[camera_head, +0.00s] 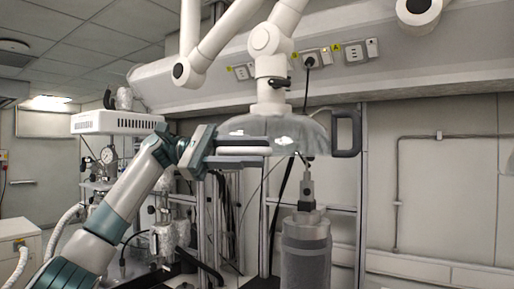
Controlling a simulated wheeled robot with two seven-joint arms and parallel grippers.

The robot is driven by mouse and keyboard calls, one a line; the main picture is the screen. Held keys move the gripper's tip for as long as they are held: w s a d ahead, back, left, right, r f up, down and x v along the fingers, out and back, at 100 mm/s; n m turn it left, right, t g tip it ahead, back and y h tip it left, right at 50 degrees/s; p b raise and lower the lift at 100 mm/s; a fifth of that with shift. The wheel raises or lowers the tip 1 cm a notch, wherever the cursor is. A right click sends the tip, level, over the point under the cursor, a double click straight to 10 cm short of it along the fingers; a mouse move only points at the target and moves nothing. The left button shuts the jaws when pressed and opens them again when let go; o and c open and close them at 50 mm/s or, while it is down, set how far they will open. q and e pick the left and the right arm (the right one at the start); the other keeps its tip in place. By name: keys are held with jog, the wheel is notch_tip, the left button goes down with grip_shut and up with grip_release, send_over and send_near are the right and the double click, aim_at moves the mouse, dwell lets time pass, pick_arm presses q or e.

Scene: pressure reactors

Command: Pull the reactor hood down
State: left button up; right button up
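The reactor hood (290,130) is a clear, dome-shaped cover hanging from a white jointed extraction arm (270,60). A dark loop handle (357,134) sticks out on its right side. My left arm comes in from the lower left. My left gripper (262,152) points right, with its fingers level at the hood's left lower rim and overlapping it in view. Whether the fingers touch the hood or have a handle between them cannot be told. The hood's left side is partly hidden by the gripper. My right gripper is not in view.
A grey cylindrical reactor (306,250) stands below the hood, with a metal frame behind it. Glassware and a pressure gauge (107,155) stand at the left under a white box (117,122). Wall sockets (355,52) line the panel above. The right side is clear wall.

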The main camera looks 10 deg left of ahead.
pick_arm(q)
jog(key=shift+s+d, duration=0.1)
jog(key=shift+d, duration=0.55)
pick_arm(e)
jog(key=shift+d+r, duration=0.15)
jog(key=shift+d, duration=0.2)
pick_arm(q)
jog(key=shift+c, duration=0.7)
